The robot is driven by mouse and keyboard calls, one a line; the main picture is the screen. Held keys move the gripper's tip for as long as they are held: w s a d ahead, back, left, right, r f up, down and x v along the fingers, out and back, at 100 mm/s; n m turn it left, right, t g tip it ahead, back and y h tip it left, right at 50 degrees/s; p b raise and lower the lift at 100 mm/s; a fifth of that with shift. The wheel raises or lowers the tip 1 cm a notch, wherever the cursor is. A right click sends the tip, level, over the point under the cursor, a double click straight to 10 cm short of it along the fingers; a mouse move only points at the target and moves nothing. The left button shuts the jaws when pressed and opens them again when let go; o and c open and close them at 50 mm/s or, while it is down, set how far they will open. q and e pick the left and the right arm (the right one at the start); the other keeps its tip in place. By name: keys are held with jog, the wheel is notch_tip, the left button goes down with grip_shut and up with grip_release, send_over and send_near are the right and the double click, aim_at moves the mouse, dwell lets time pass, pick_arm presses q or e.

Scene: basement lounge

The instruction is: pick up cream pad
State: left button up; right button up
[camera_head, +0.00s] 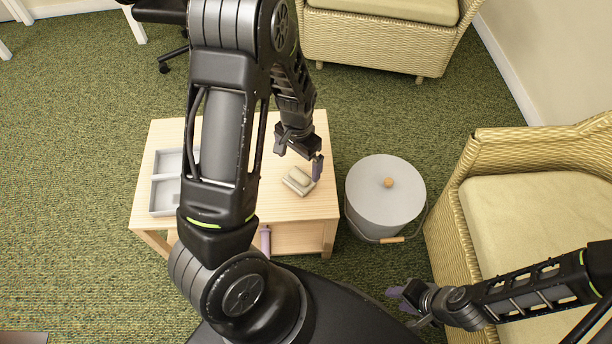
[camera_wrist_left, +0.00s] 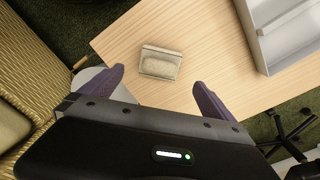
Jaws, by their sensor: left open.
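The cream pad (camera_head: 301,176) is small and rounded. It rests on a shallow beige-grey holder (camera_head: 293,187) on the right part of the wooden table. The pad (camera_wrist_left: 159,67) also shows in the left wrist view, on the holder (camera_wrist_left: 161,50). My left gripper (camera_head: 301,162) is open above and beside the pad. Its purple fingers (camera_wrist_left: 158,80) are spread wider than the pad, with nothing between them, and the pad lies just beyond the fingertips. My right gripper (camera_head: 403,300) is at the lower right, away from the table; its finger gap is unclear.
A grey divided tray (camera_head: 157,197) stands on the table's left (camera_head: 268,211), partly hidden by my left arm. A lidded grey bin (camera_head: 370,205) stands just right of the table. A wicker armchair (camera_head: 452,215) is further right. Green carpet surrounds them.

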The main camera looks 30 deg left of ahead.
aim_at(299, 174)
pick_arm(q)
jog(key=shift+f, duration=0.1)
jog(key=shift+f+b, duration=0.35)
jog(key=shift+f, duration=0.9)
notch_tip(299, 174, down, 5)
jog(key=shift+f+b, duration=0.15)
jog(key=shift+b, duration=0.7)
jog(key=shift+c, duration=0.2)
jog(key=c, duration=1.5)
notch_tip(299, 174, up, 10)
jog(key=p, duration=0.3)
